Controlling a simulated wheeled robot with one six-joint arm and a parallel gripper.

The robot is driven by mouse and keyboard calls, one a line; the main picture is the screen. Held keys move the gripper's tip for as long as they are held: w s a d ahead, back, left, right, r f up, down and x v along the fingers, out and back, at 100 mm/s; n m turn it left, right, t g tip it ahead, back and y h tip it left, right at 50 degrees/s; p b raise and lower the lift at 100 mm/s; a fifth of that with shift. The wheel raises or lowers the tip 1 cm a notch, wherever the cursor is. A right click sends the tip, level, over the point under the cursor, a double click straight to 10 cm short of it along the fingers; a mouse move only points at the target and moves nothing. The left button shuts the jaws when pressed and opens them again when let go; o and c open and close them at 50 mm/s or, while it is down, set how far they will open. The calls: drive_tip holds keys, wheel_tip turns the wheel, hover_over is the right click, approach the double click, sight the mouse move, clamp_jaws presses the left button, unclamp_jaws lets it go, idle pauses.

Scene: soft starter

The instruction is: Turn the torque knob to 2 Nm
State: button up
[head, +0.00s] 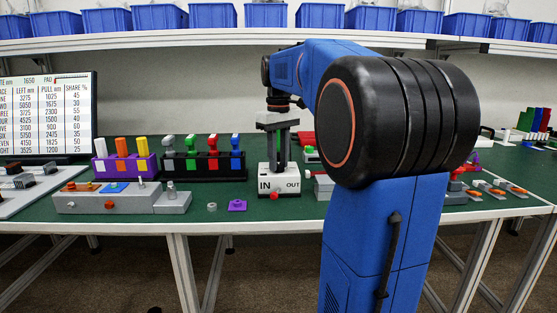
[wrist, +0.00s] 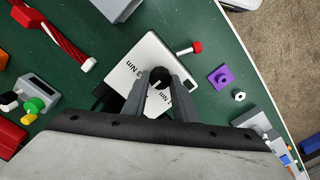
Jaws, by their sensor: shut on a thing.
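The white box (head: 280,183) marked IN and OUT stands on the green bench top. My gripper (head: 281,150) points straight down over it. In the wrist view the box (wrist: 150,58) carries a round black torque knob (wrist: 159,75) on its top. The fingers of my gripper (wrist: 160,82) are shut on the knob, one on each side. A "3 Nm" label shows left of the knob, and a partly covered label shows at its right. A small light mark is on the knob; which label it points to I cannot tell. No 2 Nm label is readable.
A red-tipped pin (wrist: 193,48) sticks out of the box's side. A purple plate (wrist: 221,77) and a small white ring (wrist: 239,96) lie beside it. A grey fixture (head: 125,200) and a black rack (head: 203,166) stand to the left. Red cables (wrist: 60,35) lie nearby.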

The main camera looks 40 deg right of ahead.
drive_tip(key=o, duration=1.1)
wheel_tip(320, 180, up, 18)
drive_tip(key=shift+f, duration=0.25)
drive_tip(key=s+a+f+t, duration=0.2)
drive_tip(key=s+a+f, duration=0.6)
drive_tip(key=a+f, duration=0.55)
drive_tip(key=s+a+f+t, duration=0.1)
drive_tip(key=s+f, duration=0.3)
drive_tip(key=f, duration=0.4)
drive_tip(key=s+a+f+t, duration=0.1)
drive_tip(key=s+a+f, duration=0.3)
drive_tip(key=f, duration=0.4)
drive_tip(key=s+a+f, duration=0.3)
drive_tip(key=s+f, duration=0.3)
drive_tip(key=f, duration=0.2)
drive_tip(key=shift+a+m+t, duration=0.25)
drive_tip(key=shift+m+t, duration=0.05)
drive_tip(key=shift+t, duration=0.1)
